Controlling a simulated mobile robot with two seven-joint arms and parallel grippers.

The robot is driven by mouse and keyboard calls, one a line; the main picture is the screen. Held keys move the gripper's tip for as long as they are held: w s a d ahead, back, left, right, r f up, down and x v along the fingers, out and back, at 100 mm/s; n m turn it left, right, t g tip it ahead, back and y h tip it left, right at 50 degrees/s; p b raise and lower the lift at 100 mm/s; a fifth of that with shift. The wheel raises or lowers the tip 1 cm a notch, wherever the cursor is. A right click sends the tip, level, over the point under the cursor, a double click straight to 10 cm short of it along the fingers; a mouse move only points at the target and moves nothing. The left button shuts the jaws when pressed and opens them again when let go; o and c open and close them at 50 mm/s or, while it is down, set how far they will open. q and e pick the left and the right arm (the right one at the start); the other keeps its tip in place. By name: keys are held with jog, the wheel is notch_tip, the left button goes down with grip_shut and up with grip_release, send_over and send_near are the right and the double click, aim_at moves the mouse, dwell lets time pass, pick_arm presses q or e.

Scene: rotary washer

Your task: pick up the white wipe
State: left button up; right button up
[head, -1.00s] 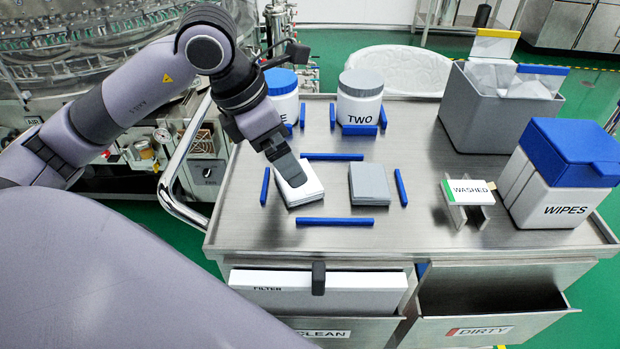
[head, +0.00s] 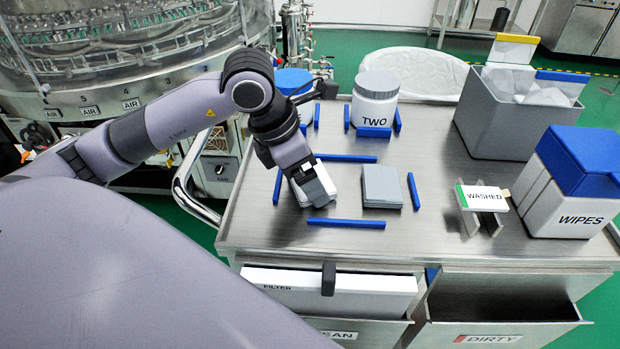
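The white wipe stack (head: 326,180) lies on the left part of the steel cart top, next to a grey stack (head: 381,186). My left gripper (head: 318,195) is over the white stack and hides much of it. Its fingers point down at the stack, at or just above its top. I cannot tell whether they touch it or whether they are open or shut. My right gripper is not in view.
Blue bars (head: 346,223) frame the two stacks. A jar marked TWO (head: 375,100) stands behind. A grey bin (head: 500,125), a WASHED sign (head: 482,197) and a WIPES box (head: 575,190) stand right. Open drawers (head: 330,287) are in front.

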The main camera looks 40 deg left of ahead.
pick_arm(q)
jog(key=shift+r, duration=0.15)
notch_tip(320, 180, up, 20)
jog(key=p, duration=0.2)
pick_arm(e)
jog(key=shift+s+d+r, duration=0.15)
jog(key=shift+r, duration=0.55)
